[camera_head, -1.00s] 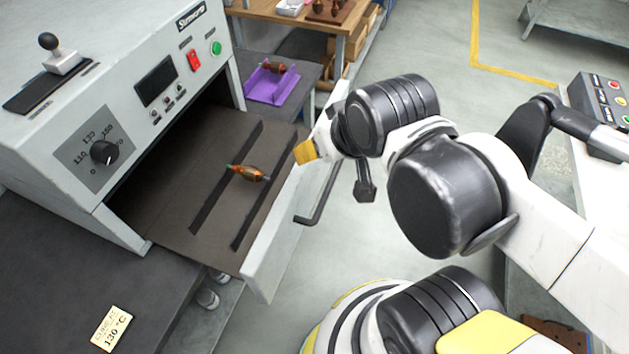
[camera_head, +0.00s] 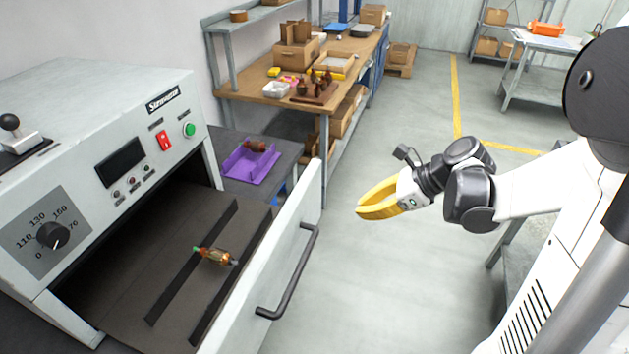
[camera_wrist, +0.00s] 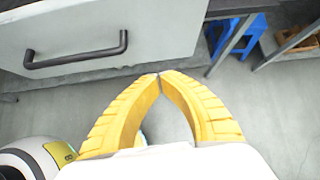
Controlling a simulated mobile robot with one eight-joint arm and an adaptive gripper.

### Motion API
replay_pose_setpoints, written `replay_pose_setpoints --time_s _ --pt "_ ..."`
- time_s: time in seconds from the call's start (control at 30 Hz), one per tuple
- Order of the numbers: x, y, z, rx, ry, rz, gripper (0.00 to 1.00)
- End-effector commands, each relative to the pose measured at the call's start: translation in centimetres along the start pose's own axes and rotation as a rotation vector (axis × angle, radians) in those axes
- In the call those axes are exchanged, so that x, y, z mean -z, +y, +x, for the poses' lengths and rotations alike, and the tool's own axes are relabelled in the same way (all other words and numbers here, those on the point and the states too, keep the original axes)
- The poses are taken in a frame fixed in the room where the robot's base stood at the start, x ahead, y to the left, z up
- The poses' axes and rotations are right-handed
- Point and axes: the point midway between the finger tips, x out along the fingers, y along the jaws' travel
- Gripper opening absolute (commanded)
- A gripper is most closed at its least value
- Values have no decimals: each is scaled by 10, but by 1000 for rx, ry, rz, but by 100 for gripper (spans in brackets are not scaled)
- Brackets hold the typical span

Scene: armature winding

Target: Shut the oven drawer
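The oven (camera_head: 110,130) stands at the left with its drawer (camera_head: 180,240) pulled out. The drawer's pale front panel (camera_head: 280,250) carries a dark bar handle (camera_head: 290,275). An armature (camera_head: 215,256) lies on the dark drawer floor across two rails. My yellow gripper (camera_head: 359,213) is in the air to the right of the front panel, apart from it. In the wrist view its fingertips (camera_wrist: 160,76) meet with nothing between them. There the front panel (camera_wrist: 160,30) and handle (camera_wrist: 75,56) show ahead, the handle to the left.
A purple tray (camera_head: 250,175) with another armature sits on the dark bench behind the drawer. A wooden workbench (camera_head: 250,92) with boxes stands farther back. The grey floor (camera_head: 400,270) between the drawer front and my arm is clear.

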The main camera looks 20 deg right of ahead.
Motion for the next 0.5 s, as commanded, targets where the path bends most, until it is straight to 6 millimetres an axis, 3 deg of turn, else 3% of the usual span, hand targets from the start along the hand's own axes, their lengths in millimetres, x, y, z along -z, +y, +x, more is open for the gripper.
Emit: replay_pose_setpoints --time_s 0.27,0.5 --pt "5 -3 23 -8 -21 58 0" --pt "4 -2 75 -9 -20 54 0"
